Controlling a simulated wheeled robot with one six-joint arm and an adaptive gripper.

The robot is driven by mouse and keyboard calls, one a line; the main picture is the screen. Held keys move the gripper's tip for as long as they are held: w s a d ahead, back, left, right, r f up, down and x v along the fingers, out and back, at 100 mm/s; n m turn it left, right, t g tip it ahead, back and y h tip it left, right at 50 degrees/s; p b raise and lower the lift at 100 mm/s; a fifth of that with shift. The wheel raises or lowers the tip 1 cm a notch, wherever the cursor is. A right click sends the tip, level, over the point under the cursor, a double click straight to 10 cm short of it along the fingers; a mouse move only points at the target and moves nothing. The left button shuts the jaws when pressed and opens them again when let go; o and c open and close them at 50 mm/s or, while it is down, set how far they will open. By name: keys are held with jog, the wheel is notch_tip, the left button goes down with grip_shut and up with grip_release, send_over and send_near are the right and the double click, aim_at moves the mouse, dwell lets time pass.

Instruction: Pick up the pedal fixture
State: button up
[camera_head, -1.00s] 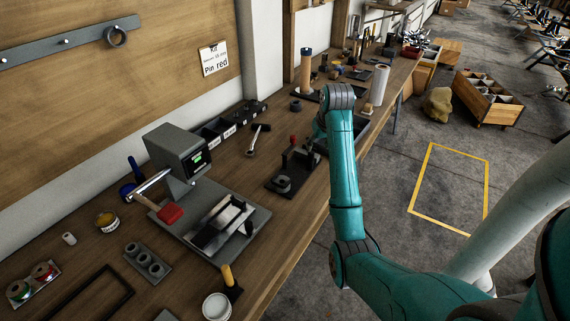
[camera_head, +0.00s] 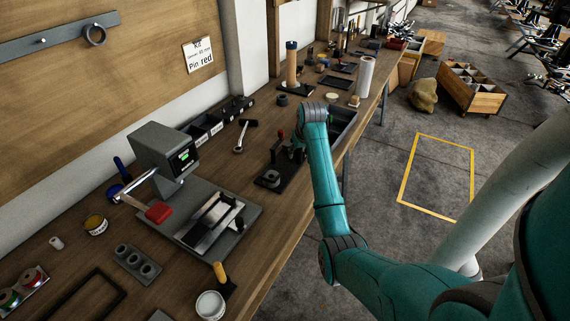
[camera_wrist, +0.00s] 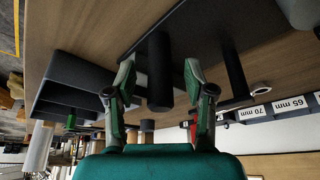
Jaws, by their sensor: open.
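The pedal fixture appears to be the dark flat base (camera_head: 270,182) with upright dark parts on the wooden bench, beside the front edge. In the wrist view, which is upside down, its dark plate (camera_wrist: 225,22) is at the top and a thick black cylinder (camera_wrist: 160,60) stands out from it. My gripper (camera_wrist: 159,80) is open, with one finger on each side of that cylinder and visible gaps between. In the head view my gripper (camera_head: 298,154) is small at the fixture's right end, partly hidden by my arm.
A grey press (camera_head: 165,155) with a red-handled lever stands left of the fixture. A hammer-like tool (camera_head: 242,135) and labelled bins (camera_head: 215,125) lie behind it. A dark open bin (camera_head: 343,125) is close on the right, also in the wrist view (camera_wrist: 65,85).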

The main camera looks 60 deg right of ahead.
jog(key=shift+f, duration=0.1)
jog(key=shift+c, duration=0.3)
grip_shut()
